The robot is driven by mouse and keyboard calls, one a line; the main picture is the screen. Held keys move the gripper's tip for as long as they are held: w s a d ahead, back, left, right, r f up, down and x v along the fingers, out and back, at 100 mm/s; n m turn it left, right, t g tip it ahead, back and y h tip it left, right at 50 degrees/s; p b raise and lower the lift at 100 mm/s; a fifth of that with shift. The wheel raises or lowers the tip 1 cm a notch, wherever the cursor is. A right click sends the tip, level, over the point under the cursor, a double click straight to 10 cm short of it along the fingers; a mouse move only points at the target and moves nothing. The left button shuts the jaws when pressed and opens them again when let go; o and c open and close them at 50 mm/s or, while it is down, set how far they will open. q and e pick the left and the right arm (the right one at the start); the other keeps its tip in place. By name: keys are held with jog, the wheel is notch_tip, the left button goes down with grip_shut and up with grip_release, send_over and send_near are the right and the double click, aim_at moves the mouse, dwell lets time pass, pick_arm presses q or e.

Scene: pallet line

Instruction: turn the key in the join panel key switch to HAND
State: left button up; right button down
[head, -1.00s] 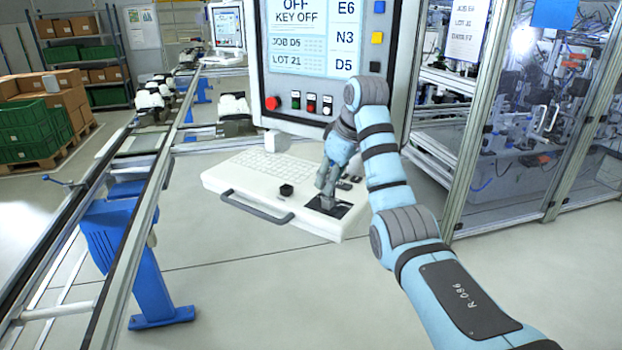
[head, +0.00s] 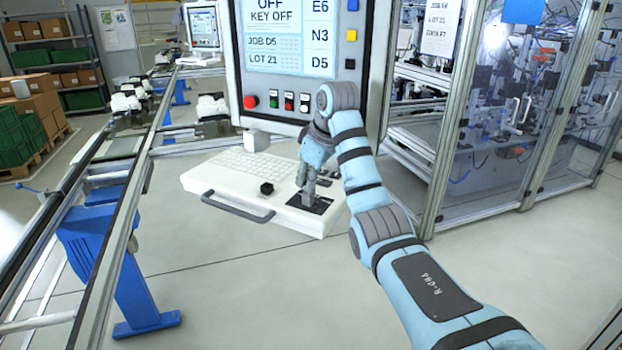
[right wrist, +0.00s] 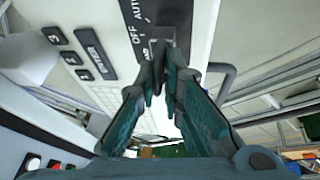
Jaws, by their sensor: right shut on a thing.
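The key switch is a black plate (head: 318,207) on the white console shelf below the panel. In the right wrist view the plate (right wrist: 131,14) shows the words OFF and AUTO, and a partly covered label that may be HAND. My right gripper (head: 308,199) points down at the switch. In the right wrist view its fingers (right wrist: 161,62) are closed together on the key, which they mostly hide. The panel screen (head: 290,38) reads KEY OFF. My left gripper is not in view.
The shelf also holds a keyboard (head: 247,163), a black knob (head: 267,188) and a front handle (head: 236,207). A red button (head: 249,102) sits under the screen. A conveyor rail (head: 118,225) runs at left, and a glazed cell (head: 500,120) stands at right.

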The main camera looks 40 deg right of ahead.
jog(key=n+y, duration=0.1)
jog(key=n, duration=0.1)
jog(key=n+y, duration=0.1)
jog(key=n, duration=0.3)
jog(key=shift+d+r+n+g+y, duration=0.1)
jog(key=shift+d+n+g+y, duration=0.15)
jog(key=shift+n+g+y, duration=0.15)
jog(key=shift+d+n+y, duration=0.15)
jog(key=shift+n+y, duration=0.25)
jog(key=shift+n, duration=0.8)
jog(key=c, duration=1.6)
grip_release()
jog(key=shift+w, duration=0.1)
jog(key=shift+c, duration=0.2)
jog(key=shift+d, duration=0.2)
jog(key=shift+o, duration=0.6)
jog(key=shift+f, duration=0.2)
jog(key=o, duration=0.4)
jog(key=shift+a, duration=0.1)
jog(key=shift+c, duration=0.2)
